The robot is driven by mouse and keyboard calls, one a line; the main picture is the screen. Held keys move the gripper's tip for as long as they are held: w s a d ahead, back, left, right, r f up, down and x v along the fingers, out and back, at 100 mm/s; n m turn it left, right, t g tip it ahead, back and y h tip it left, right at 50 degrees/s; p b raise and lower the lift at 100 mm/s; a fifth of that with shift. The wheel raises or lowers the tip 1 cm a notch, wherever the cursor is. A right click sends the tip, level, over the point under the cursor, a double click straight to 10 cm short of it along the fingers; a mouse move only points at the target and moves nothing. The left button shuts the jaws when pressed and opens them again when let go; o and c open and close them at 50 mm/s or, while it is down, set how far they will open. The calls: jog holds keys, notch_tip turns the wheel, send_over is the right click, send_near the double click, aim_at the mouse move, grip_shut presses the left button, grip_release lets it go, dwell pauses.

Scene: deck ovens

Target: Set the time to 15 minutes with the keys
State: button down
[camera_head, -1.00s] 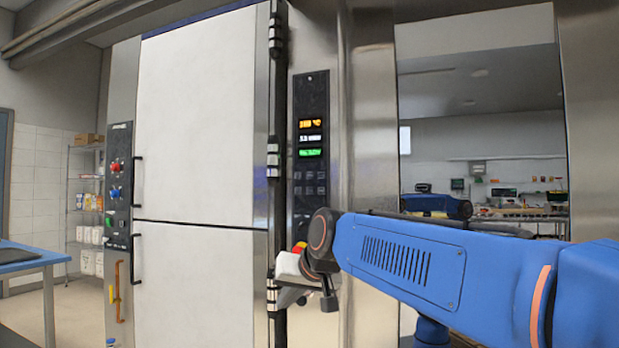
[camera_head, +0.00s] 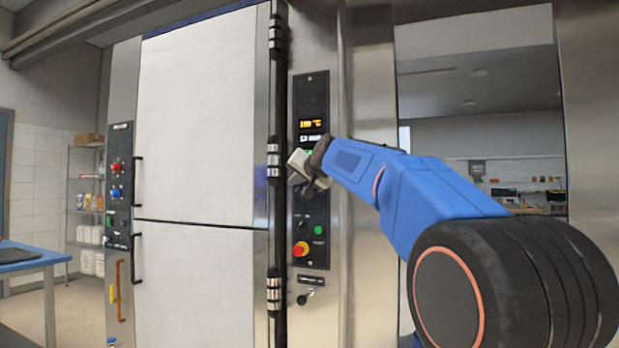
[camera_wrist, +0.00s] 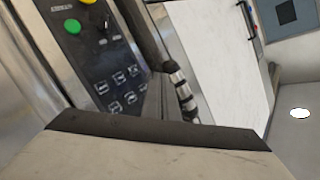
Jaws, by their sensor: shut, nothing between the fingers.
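The black control panel (camera_head: 311,90) stands upright on the steel post right of the oven doors. Its top display (camera_head: 311,123) glows orange with a temperature in °C. A white time readout (camera_head: 311,138) sits just below; its digits are too small to read surely. The green readout under it is mostly covered by my gripper (camera_head: 298,170), which is at the panel's key area. The wrist view shows several outlined keys (camera_wrist: 118,80) on the panel. My gripper is shut and empty; contact with a key cannot be told.
A green button (camera_head: 318,230) and a red-and-yellow stop knob (camera_head: 300,249) sit lower on the panel. A dark vertical bar with metal hinges (camera_head: 274,160) runs close to the panel's left. A blue table (camera_head: 30,262) is far left.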

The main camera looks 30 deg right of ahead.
jog(key=shift+w+d+r+m, duration=0.15)
jog(key=shift+w+d+r, duration=0.2)
jog(key=shift+d+r, duration=0.15)
jog(key=shift+w+d+r+m, duration=0.15)
jog(key=shift+w+d+r, duration=0.2)
jog(key=shift+r, duration=0.25)
jog(key=shift+d, duration=0.1)
jog(key=w+d, duration=0.5)
jog(key=d, duration=0.1)
jog(key=shift+w+d, duration=0.2)
jog(key=shift+d, duration=0.2)
jog(key=shift+w+d, duration=0.1)
dwell(1.4)
jog(key=shift+w+d, duration=0.15)
jog(key=shift+d, duration=0.05)
